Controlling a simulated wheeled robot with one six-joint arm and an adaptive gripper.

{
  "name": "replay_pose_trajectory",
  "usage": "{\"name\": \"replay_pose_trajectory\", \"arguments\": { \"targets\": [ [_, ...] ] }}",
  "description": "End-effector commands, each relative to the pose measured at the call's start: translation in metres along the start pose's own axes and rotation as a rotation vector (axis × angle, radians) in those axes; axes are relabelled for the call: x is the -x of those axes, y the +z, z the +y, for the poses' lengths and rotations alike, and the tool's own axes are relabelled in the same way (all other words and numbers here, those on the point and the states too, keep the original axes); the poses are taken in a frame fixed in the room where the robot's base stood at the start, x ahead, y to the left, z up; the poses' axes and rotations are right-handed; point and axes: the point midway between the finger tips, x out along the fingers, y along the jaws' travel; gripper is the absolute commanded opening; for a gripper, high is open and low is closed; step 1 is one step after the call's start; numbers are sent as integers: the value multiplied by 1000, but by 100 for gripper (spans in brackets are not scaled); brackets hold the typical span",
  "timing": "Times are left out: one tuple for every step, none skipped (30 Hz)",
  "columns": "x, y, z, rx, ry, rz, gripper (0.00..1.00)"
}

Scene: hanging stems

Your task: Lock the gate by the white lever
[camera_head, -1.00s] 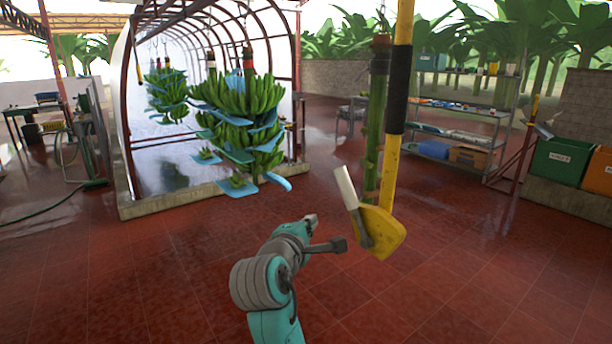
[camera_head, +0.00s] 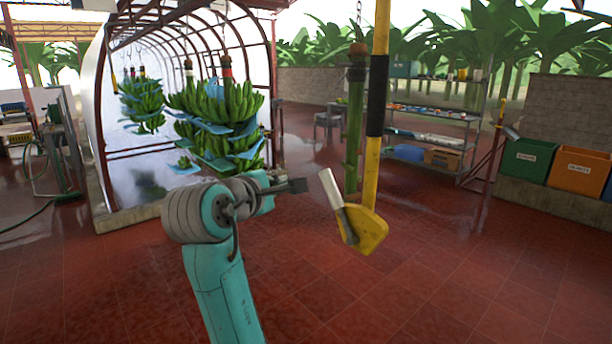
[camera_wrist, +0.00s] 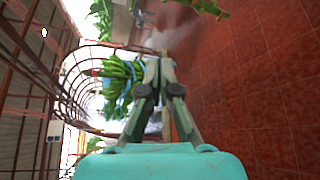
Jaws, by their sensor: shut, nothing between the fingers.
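The white lever (camera_head: 329,188) stands tilted up and to the left on the yellow plate (camera_head: 369,232) in the head view. Its grey lower part crosses the plate's face. The plate sits at the foot of a yellow pole with a black sleeve (camera_head: 376,108). My arm reaches up to the left of the lever, its nearest dark part a short gap from the lever in the picture. The lever does not show there.
A green stem (camera_head: 355,125) hangs just behind and left of the pole. Banana bunches (camera_head: 215,120) hang at the tunnel mouth, left. Shelves (camera_head: 435,150) and a green bin (camera_head: 528,160) stand behind to the right. The red tiled floor is clear in front.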

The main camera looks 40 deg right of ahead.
Motion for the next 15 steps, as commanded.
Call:
{"name": "replay_pose_trajectory", "arguments": {
  "targets": [
    [-2,0,0,0,0,-1,0],
    [-4,0,0,1,-1,-1,0],
    [-7,0,0,1,-1,-2,0],
    [-10,0,0,1,-1,-2,0],
    [-14,1,0,1,-1,-4,0],
    [-19,1,0,1,-1,-4,0],
    [-24,1,0,1,-1,-3,0],
    [-29,1,-1,2,-2,-3,0],
    [-37,1,-1,2,-2,-4,0],
    [-42,1,0,1,-2,-3,0],
    [-48,1,0,1,-1,-3,0],
    [-55,1,-1,1,-2,-4,0],
    [-60,1,-1,2,-2,-3,0],
    [-66,1,0,2,-2,-3,0],
    [-72,1,0,1,-1,-4,0]
  ]
}}
